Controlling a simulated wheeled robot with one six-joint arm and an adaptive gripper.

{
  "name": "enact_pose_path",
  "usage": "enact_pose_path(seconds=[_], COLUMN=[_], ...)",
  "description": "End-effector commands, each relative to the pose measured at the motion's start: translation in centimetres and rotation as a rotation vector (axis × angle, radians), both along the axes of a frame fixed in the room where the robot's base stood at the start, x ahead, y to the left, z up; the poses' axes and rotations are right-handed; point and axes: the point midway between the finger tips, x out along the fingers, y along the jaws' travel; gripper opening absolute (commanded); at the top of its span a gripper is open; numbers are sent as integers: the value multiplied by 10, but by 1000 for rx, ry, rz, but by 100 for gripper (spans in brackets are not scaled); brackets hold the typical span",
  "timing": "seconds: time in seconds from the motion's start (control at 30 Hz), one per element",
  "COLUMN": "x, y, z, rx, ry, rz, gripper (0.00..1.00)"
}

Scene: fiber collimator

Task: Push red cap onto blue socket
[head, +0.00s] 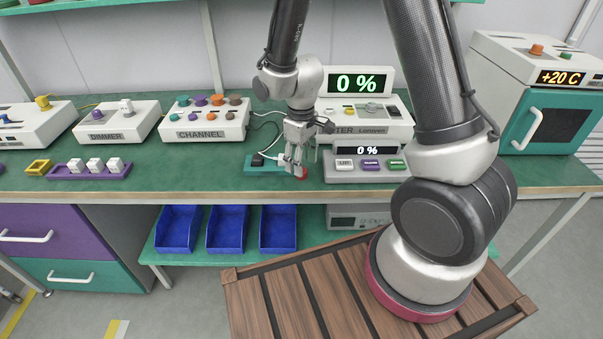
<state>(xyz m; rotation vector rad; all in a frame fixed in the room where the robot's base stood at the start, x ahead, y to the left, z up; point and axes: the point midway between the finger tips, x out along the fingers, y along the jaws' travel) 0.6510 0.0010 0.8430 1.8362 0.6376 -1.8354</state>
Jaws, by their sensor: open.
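A small red part, which looks like the red cap (301,172), shows at my gripper's fingertips near the table's front edge. My gripper (293,165) is open and points down over a teal base plate (252,172) on the green table. I cannot tell whether the fingers touch the red part. A small black block (257,160) with a white cable stands on the plate's left part. I cannot make out the blue socket; my gripper covers part of the plate.
The meter (347,128) reads 0 %, and a button panel (345,174) stands just right of the plate. The CHANNEL box (207,120) and DIMMER box (117,122) stand left. A purple tray (60,171) lies further left. Table is clear between tray and plate.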

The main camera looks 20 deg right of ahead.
Motion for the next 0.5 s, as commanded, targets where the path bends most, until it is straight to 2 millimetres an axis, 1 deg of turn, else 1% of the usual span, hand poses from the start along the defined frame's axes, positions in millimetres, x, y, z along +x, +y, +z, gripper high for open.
enact_pose_path(seconds=[0.03,0.1,0.2,0.3,0.5], x=[-1,0,0,0,0], y=[-1,-1,-1,-1,-1], z=[-9,-19,-29,-33,-33], rx=[-2,-2,0,-1,0], ry=[5,4,2,1,0], rz=[0,0,0,0,0], gripper=[53,53,53,53,53])
